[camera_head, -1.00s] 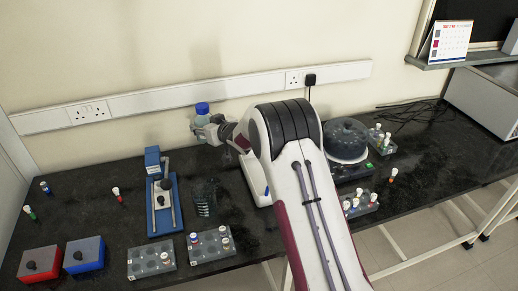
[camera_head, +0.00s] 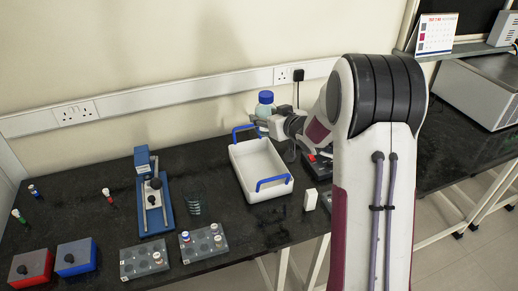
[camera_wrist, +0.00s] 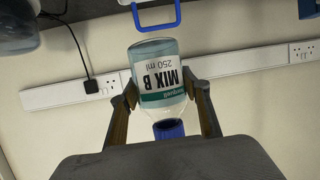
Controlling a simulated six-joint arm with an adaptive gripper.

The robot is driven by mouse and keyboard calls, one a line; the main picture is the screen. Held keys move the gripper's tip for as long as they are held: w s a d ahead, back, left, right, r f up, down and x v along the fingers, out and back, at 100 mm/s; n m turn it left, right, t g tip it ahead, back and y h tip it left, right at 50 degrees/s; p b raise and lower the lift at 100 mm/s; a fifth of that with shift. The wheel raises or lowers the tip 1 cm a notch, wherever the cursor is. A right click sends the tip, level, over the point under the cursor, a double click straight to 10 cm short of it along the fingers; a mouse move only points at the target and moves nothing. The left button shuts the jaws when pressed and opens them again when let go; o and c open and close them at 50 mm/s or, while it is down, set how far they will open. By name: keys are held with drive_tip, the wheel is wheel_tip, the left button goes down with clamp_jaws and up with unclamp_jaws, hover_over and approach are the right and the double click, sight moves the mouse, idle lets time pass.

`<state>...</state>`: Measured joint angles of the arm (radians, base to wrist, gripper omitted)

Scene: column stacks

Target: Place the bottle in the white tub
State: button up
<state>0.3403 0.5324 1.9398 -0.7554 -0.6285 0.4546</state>
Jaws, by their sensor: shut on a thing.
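The bottle (camera_head: 265,109) is clear with a blue cap and is upright in the head view, held up by the far end of the white tub. Its label reads MIX B 250 ml in the wrist view (camera_wrist: 158,86), where it looks upside down. My gripper (camera_head: 262,122) is shut on the bottle's sides, one finger on each side in the wrist view (camera_wrist: 161,92). The white tub (camera_head: 263,193) has two blue handles and stands on the black bench, its visible inside empty. A blue handle also shows at the top of the wrist view.
A blue stand (camera_head: 154,205), a wire coil (camera_head: 193,205), tube racks (camera_head: 145,261) and red (camera_head: 31,266) and blue (camera_head: 76,257) boxes stand to the left. A small white block (camera_head: 311,199) is right of the tub. My arm hides much of the right side.

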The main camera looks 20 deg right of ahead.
drive_tip(key=s+a+f+y, duration=0.1)
drive_tip(key=s+a+f, duration=0.1)
drive_tip(key=s, duration=0.7)
drive_tip(key=shift+s+a+n, duration=0.25)
drive_tip(key=shift+a+n, duration=0.05)
drive_tip(key=shift+n, duration=0.1)
drive_tip(key=shift+f, duration=0.1)
drive_tip(key=shift+f, duration=2.9)
drive_tip(key=shift+f, duration=0.1)
drive_tip(key=shift+f, duration=1.95)
drive_tip(key=shift+f, duration=0.45)
